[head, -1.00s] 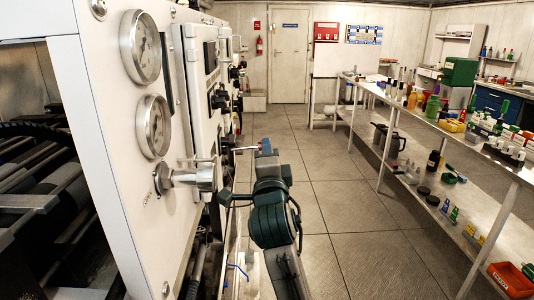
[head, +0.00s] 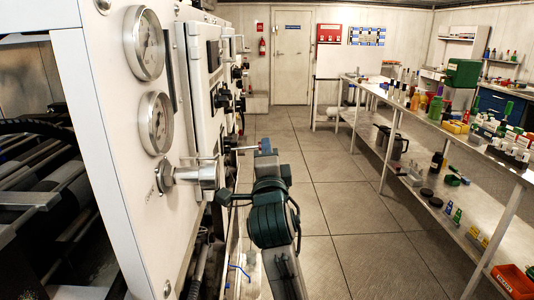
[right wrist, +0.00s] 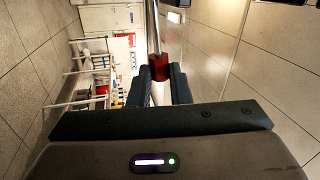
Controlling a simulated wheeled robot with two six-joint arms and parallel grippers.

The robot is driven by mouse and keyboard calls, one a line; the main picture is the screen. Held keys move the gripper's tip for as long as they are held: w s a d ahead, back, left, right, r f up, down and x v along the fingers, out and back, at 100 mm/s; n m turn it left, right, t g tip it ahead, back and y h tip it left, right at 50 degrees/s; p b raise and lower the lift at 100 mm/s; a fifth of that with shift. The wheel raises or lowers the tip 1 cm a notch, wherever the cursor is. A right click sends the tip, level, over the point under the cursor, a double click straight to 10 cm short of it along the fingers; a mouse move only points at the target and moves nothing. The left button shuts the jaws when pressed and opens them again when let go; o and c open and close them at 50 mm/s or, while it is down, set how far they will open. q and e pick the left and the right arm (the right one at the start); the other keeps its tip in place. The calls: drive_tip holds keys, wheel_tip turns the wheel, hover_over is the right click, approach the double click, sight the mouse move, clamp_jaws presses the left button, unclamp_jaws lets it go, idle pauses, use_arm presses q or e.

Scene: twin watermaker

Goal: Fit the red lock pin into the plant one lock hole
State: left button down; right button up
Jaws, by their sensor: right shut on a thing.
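The red lock pin (right wrist: 158,66) is in my right gripper (right wrist: 161,88). In the right wrist view its red collar sits at the fingertips and its silver shaft points away from the gripper. In the head view the thin pin (head: 243,148) points left from my right gripper (head: 265,147) toward the white gauge panel (head: 185,232). A silver valve fitting (head: 190,176) with a thin bar sticks out of that panel, left of and below the pin. I cannot make out the plant one lock hole or whether the pin's tip touches anything. My left gripper is out of view.
Two round gauges (head: 145,43) and several dark knobs are on the panel at left. A long metal shelf (head: 430,115) with bottles and tools runs along the right. An orange bin (head: 515,281) is at lower right. The tiled floor (head: 335,190) between is clear.

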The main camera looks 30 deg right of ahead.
drive_tip(key=shift+s+d, duration=0.15)
drive_tip(key=shift+d, duration=0.1)
drive_tip(key=shift+f+b, duration=0.1)
drive_tip(key=shift+b, duration=0.5)
idle(1.4)
drive_tip(key=shift+a, duration=0.1)
idle(0.3)
drive_tip(key=shift+w+a, duration=0.25)
drive_tip(key=shift+a, duration=0.05)
drive_tip(key=shift+s+d, duration=0.15)
drive_tip(key=shift+d, duration=0.05)
drive_tip(key=shift+s+d, duration=0.1)
drive_tip(key=shift+d, duration=0.15)
